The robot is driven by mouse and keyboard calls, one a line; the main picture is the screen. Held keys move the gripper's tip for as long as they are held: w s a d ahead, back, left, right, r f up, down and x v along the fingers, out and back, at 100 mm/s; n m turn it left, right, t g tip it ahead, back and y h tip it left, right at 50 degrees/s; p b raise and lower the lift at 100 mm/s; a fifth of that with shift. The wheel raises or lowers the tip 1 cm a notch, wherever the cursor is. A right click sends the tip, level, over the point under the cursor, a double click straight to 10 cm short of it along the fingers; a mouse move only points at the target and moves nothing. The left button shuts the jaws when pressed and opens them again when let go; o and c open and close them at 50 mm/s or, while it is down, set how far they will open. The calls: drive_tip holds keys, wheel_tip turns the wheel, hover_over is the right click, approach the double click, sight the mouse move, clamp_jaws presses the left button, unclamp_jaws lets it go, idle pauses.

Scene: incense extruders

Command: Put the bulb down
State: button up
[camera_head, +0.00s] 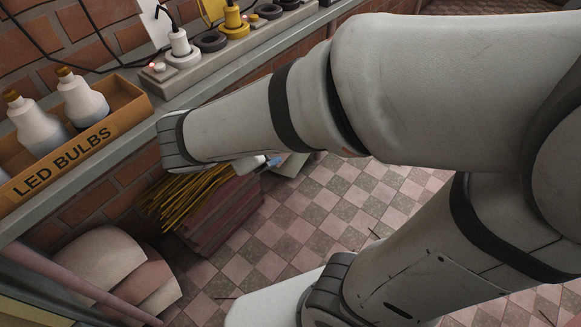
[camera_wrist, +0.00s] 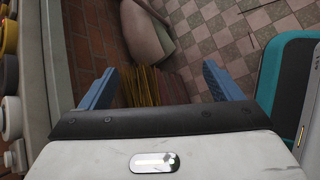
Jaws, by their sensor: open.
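Two white bulbs with brown caps, one nearer the right (camera_head: 82,98) and one to its left (camera_head: 35,125), stand in the cardboard tray marked LED BULBS (camera_head: 128,97) on the ledge. A sliver of another pale thing shows at the left picture edge. My gripper (camera_wrist: 160,72) shows in the wrist view with its two blue fingers wide apart and nothing between them. It is open above the floor beside the ledge. In the head view my arm hides most of it. No bulb shows in the wrist view.
A power strip (camera_head: 205,62) with white and yellow plugs and black cables lies on the ledge. Below stand a bundle of yellow sticks (camera_head: 180,200) and a pale rounded sack-like thing (camera_head: 105,262). The tiled floor (camera_head: 330,205) is partly clear. A teal-edged dark object (camera_wrist: 292,85) is right of the gripper.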

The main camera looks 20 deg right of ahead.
drive_tip(key=s+d+f+m+g+y, duration=0.2)
drive_tip(key=s+m+y, duration=0.1)
drive_tip(key=m, duration=0.6)
drive_tip(key=s+d+f+m+g+y, duration=0.2)
drive_tip(key=s+f+m+g+y, duration=0.1)
drive_tip(key=m, duration=0.7)
drive_tip(key=shift+d+g+y, duration=0.3)
drive_tip(key=shift+d+y, duration=0.1)
drive_tip(key=shift+c, duration=0.2)
